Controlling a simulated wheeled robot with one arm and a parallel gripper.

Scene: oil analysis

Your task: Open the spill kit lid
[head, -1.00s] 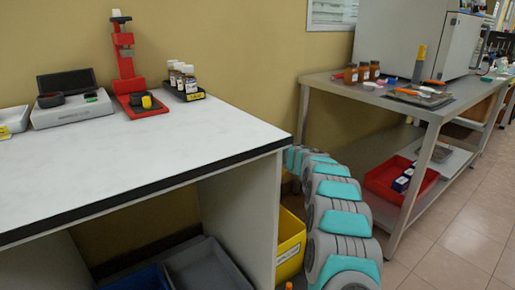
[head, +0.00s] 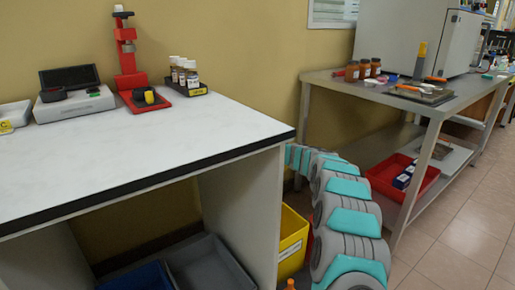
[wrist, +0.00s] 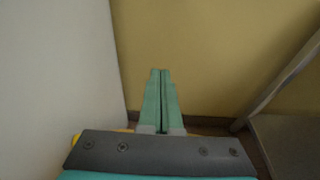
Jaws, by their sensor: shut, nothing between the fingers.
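A yellow bin (head: 293,245) with a white label, likely the spill kit, stands on the floor between the white table and the metal bench. Its right side is partly hidden by my arm, and I cannot make out its lid. In the head view my arm reaches back past the bin toward the wall, and my gripper is hidden there. In the wrist view my gripper (wrist: 160,72) is shut and empty, pointing toward the yellow wall. A small strip of yellow, probably the bin, shows behind the gripper's dark base.
The white table (head: 150,150) has its side panel (head: 240,215) close left of my arm. The metal bench (head: 400,95) stands to the right, with a red tray (head: 425,190) on its lower shelf. Grey and blue bins lie under the table. Tiled floor at right is clear.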

